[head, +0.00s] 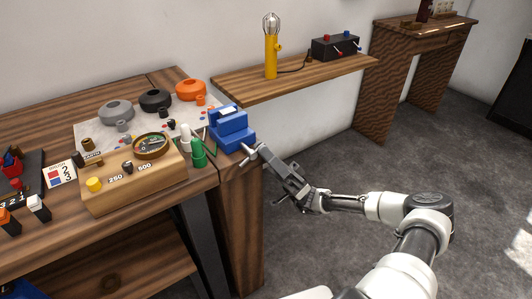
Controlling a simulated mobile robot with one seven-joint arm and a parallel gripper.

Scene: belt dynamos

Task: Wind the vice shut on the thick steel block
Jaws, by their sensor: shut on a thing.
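The blue vice (236,138) stands at the right end of the wooden workbench, near its front corner. A pale grey patch (228,111) shows at the top of the vice between blue parts; it may be the steel block, but it is too small to be sure. The vice's light grey handle (247,149) sticks out at the front, toward my arm. My gripper (259,153) reaches in from the right and is shut on the handle. Its fingers hide part of the handle, and I cannot tell how tightly the jaws sit on the block.
A wooden box with a round dial (105,199), a green and a white bottle (197,155) and several round dynamo bodies (155,100) crowd the bench left of the vice. A wall shelf (330,72) holds a yellow lamp (271,62). Grey floor lies open to the right.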

